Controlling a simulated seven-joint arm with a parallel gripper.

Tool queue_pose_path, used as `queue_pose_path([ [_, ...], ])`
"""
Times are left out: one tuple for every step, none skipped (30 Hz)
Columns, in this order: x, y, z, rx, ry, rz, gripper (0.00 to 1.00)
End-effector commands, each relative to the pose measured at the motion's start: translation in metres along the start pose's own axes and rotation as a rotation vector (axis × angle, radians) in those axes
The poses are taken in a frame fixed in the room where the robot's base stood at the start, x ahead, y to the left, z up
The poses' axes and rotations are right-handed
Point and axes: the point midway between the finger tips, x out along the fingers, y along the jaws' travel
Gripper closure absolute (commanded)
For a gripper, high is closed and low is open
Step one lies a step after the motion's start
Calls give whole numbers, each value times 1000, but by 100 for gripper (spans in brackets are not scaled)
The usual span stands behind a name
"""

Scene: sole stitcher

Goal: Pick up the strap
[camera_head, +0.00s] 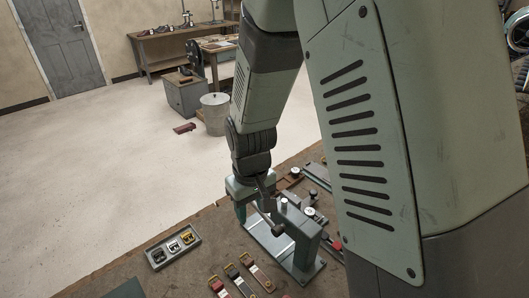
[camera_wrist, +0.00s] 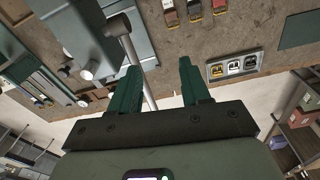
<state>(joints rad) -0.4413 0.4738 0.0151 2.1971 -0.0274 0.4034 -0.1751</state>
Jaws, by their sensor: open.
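Three short straps lie side by side on the brown workbench.
The grey-green stitcher (camera_head: 305,250) stands close to my gripper, and its metal rod (camera_wrist: 140,75) passes near the left finger. A grey tray (camera_head: 152,247) holds three small buckle-like pieces. Tools lie behind the stitcher.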

Motion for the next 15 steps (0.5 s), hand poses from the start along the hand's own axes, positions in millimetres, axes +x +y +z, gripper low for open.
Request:
queue_pose_path([
  [21,-9,0,-27,-26,-8,53],
  [30,-12,0,-40,-34,-11,53],
  [40,-16,-1,-56,-42,-14,53],
  [47,-19,0,-68,-49,-16,53],
  [53,-22,0,-81,-53,-17,53],
  [60,-24,1,-96,-59,-19,53],
  [64,-25,2,-106,-61,-20,53],
  [67,-26,3,-115,-64,-21,53],
  [72,-27,3,-125,-65,-22,53],
  [75,-28,4,-130,-66,-22,53],
  [79,-28,4,-132,-67,-23,53],
  [85,-28,5,-134,-68,-23,53],
  [90,-28,5,-134,-68,-23,53],
  [95,-28,6,-134,-69,-23,53],
  [101,-28,6,-133,-68,-22,53],
])
